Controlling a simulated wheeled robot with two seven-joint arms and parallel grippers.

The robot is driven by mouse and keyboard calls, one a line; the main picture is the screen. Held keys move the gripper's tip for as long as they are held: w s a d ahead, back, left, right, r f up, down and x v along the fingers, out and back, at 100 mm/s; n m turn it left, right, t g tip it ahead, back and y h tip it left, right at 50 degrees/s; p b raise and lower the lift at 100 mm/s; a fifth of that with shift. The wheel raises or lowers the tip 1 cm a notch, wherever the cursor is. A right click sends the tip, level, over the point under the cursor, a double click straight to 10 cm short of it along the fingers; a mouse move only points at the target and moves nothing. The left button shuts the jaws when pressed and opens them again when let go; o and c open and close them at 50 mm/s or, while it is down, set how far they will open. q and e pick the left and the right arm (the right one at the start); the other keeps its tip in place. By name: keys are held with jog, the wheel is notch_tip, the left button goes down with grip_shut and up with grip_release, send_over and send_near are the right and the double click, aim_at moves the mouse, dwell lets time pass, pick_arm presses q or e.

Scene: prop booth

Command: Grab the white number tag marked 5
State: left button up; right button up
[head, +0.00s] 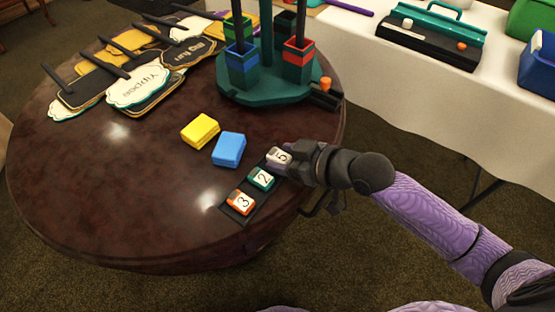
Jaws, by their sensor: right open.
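The white number tag marked 5 (280,156) stands at the far end of a small black strip (230,211) near the right edge of the round table. A green tag marked 2 (262,178) and an orange tag marked 3 (241,202) stand on the same strip, nearer to me. My right gripper (291,158) is open at the white tag, reaching in from the right. Its fingers hide the tag's right side, and I cannot tell whether they touch it. My left gripper is not in view.
A yellow block (200,130) and a blue block (229,149) lie left of the strip. A green carousel (262,92) with colored cups stands behind. Several sign paddles (138,84) lie at the back left. The table's (110,200) front left is clear.

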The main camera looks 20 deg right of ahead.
jog(key=shift+r, duration=0.1)
grip_shut()
